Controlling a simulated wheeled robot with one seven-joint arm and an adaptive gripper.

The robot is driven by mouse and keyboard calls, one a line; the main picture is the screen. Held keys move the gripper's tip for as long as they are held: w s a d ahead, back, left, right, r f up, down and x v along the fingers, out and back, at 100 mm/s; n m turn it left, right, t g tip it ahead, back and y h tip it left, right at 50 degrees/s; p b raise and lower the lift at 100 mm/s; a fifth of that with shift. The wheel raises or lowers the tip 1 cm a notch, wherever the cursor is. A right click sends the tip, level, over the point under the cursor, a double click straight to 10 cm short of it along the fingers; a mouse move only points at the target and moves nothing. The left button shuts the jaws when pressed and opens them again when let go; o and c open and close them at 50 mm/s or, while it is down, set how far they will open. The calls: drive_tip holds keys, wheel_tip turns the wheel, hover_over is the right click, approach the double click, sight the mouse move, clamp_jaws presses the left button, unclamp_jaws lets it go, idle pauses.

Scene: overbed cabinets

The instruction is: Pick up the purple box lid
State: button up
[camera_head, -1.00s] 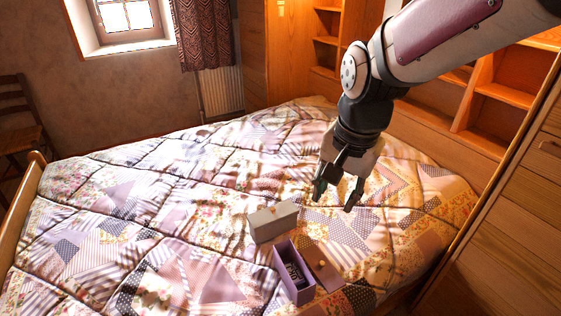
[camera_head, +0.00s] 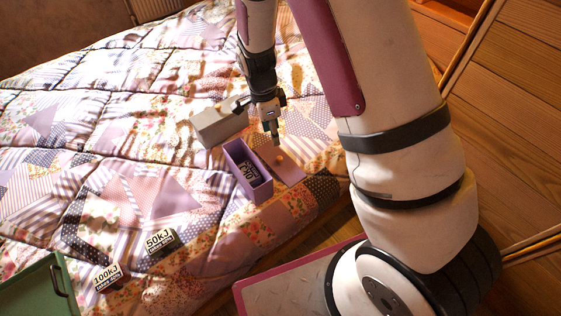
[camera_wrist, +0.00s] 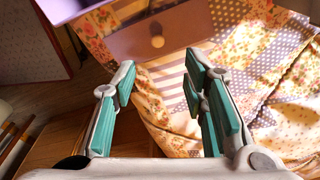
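The purple box lid (camera_head: 287,165) lies flat on the bed, with a small round wooden knob (camera_head: 280,159) on top. It sits just right of the open purple box (camera_head: 249,186), which holds a dark item with white lettering. In the wrist view the lid (camera_wrist: 187,30) and its knob (camera_wrist: 157,42) show at the top, beyond the fingertips. My gripper (camera_head: 272,132) points down near the lid's far end. In the wrist view my gripper (camera_wrist: 161,72) is open, with nothing between its teal-padded fingers.
A grey box (camera_head: 217,123) stands close to the left of my gripper. Dark blocks marked 50kJ (camera_head: 161,242) and 100kJ (camera_head: 108,277) lie near the bed's front edge. A green tray (camera_head: 35,290) is at the lower left. The quilt (camera_head: 100,110) is clear farther left.

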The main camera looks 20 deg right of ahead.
drive_tip(key=b, duration=0.2)
hover_over(280, 158)
drive_tip(key=a, duration=0.1)
drive_tip(key=f, duration=0.6)
drive_tip(key=shift+w+f, duration=0.25)
drive_tip(key=shift+w, duration=0.05)
drive_tip(key=shift+s+d+f+b, duration=0.1)
drive_tip(key=shift+d+f+b, duration=0.1)
drive_tip(key=shift+f, duration=0.7)
drive_tip(key=shift+s+d+f+b, duration=0.1)
drive_tip(key=shift+f+b, duration=0.15)
drive_tip(key=shift+f, duration=0.65)
drive_tip(key=shift+d+f+b, duration=0.1)
drive_tip(key=shift+f+b, duration=0.1)
drive_tip(key=shift+f, duration=0.7)
clamp_jaws()
